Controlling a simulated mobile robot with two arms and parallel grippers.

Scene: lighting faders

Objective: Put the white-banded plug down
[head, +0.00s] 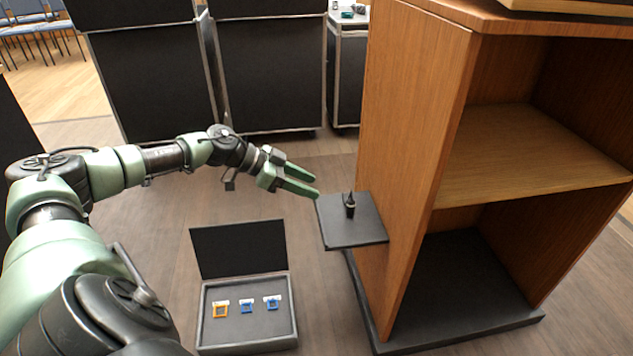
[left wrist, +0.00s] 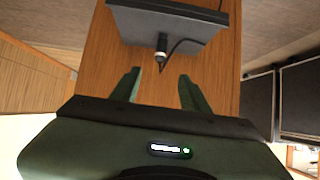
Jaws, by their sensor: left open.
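The plug (head: 350,205) is a small black piece standing on the dark side shelf (head: 364,233) of the wooden cabinet. In the left wrist view the plug (left wrist: 161,50) shows a pale band near its end, and a dark cable curves away from it. My left gripper (head: 317,187) is open and empty, to the left of the plug and apart from it. In the left wrist view its two green fingers (left wrist: 158,85) are spread, with the plug beyond the gap between them. My right gripper is not in view.
The wooden cabinet (head: 414,130) with open shelves stands at the right. An open dark case (head: 246,335) with several small orange and blue pieces lies on the floor below my left arm. Black flight cases (head: 270,75) stand behind. Floor between them is clear.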

